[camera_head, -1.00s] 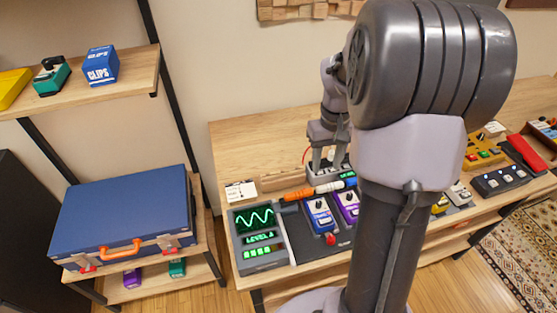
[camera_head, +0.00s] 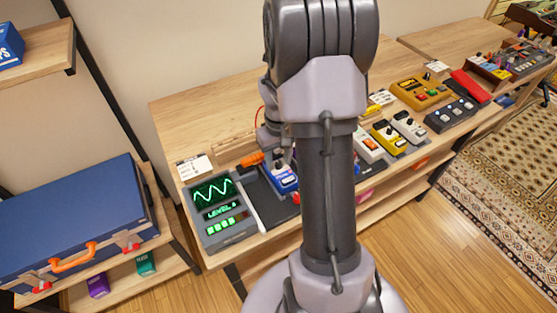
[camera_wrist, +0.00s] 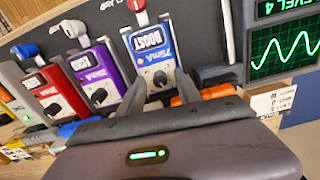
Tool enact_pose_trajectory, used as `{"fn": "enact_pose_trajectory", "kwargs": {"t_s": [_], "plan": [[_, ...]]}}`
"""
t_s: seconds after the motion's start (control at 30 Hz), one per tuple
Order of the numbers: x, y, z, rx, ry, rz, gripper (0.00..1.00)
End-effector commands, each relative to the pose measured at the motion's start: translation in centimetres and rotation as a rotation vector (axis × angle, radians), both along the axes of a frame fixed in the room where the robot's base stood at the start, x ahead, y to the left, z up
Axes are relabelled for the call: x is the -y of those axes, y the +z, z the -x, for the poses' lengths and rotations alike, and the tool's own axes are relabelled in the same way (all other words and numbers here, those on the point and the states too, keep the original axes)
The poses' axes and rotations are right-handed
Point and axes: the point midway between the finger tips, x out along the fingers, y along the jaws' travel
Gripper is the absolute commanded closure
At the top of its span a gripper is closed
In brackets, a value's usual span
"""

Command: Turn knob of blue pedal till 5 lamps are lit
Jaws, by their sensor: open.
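The blue pedal (camera_head: 284,184) lies on a dark board, partly hidden by my arm in the head view. In the wrist view the blue pedal (camera_wrist: 147,46) is marked BOOST, with a dark round knob (camera_wrist: 160,79) on its face. My gripper (camera_wrist: 159,82) is open, its fingers on either side of the knob; contact cannot be told. It also shows in the head view (camera_head: 277,160), low over the pedal. The meter (camera_head: 221,212) left of the pedal shows a green wave, a LEVEL line and several lit green lamps. In the wrist view the meter screen (camera_wrist: 286,44) reads LEVEL 4.
A purple pedal (camera_wrist: 97,71) and a red pedal (camera_wrist: 56,94) stand beside the blue one. An orange-handled tool (camera_head: 250,159) lies close behind the pedals. White and yellow pedals (camera_head: 388,137) stand right of my arm.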

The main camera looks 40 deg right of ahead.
Motion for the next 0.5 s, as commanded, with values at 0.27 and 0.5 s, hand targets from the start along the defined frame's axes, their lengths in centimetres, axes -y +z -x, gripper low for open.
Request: {"fn": "enact_pose_trajectory", "kwargs": {"t_s": [0.27,0.5], "plan": [[0.0,0.03,0.0,0.0,0.0,0.0,1.0],[0.0,0.03,0.0,0.0,-0.014,0.0,1.0]]}}
